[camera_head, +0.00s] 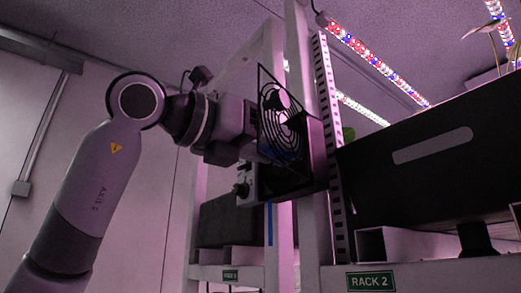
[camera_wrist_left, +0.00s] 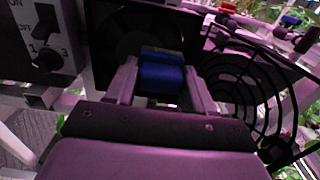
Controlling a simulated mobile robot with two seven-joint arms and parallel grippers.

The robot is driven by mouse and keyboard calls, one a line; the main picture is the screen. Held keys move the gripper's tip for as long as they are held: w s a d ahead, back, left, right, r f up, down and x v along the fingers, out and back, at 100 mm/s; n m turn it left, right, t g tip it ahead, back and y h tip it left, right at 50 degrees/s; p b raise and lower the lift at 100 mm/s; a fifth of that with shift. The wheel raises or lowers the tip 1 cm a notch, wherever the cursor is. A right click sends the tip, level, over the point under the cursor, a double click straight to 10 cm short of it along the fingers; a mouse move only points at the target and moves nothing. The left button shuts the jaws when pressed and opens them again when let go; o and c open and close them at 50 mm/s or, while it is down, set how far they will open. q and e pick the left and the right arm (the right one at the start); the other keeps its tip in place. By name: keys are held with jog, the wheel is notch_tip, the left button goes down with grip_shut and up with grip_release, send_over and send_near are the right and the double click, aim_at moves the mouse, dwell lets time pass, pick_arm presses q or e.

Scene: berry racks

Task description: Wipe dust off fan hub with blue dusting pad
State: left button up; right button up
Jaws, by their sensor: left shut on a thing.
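My left gripper (camera_wrist_left: 160,82) is shut on the blue dusting pad (camera_wrist_left: 162,76), which sits between its two fingers in the left wrist view. The pad faces into the dark round opening of the fan housing (camera_wrist_left: 112,16). The fan hub cannot be made out; the pad and the dark opening hide it, and I cannot tell whether they touch. The black wire grille (camera_wrist_left: 243,88) is swung open on the right. In the head view, the gripper reaches in behind the grille (camera_head: 282,118) at the fan box (camera_head: 315,150). My right gripper is not in view.
A control panel (camera_wrist_left: 48,62) with a switch and a numbered knob is beside the opening. The fan box hangs by a rack post (camera_head: 327,135). A dark crate (camera_head: 400,180) stands right of it. A shelf labelled RACK 2 (camera_head: 370,281) is below.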

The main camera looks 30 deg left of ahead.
pick_arm(q)
jog(key=shift+s+d, duration=0.1)
jog(key=shift+d, duration=0.2)
jog(key=shift+a, duration=0.1)
jog(key=shift+a, duration=0.1)
jog(key=a, duration=0.1)
jog(key=w+a+p, duration=0.1)
jog(key=a, duration=0.1)
jog(key=w+a, duration=0.1)
jog(key=a, duration=0.1)
jog(key=shift+w+a, duration=0.2)
jog(key=shift+w, duration=0.05)
jog(key=v, duration=0.6)
dwell(0.6)
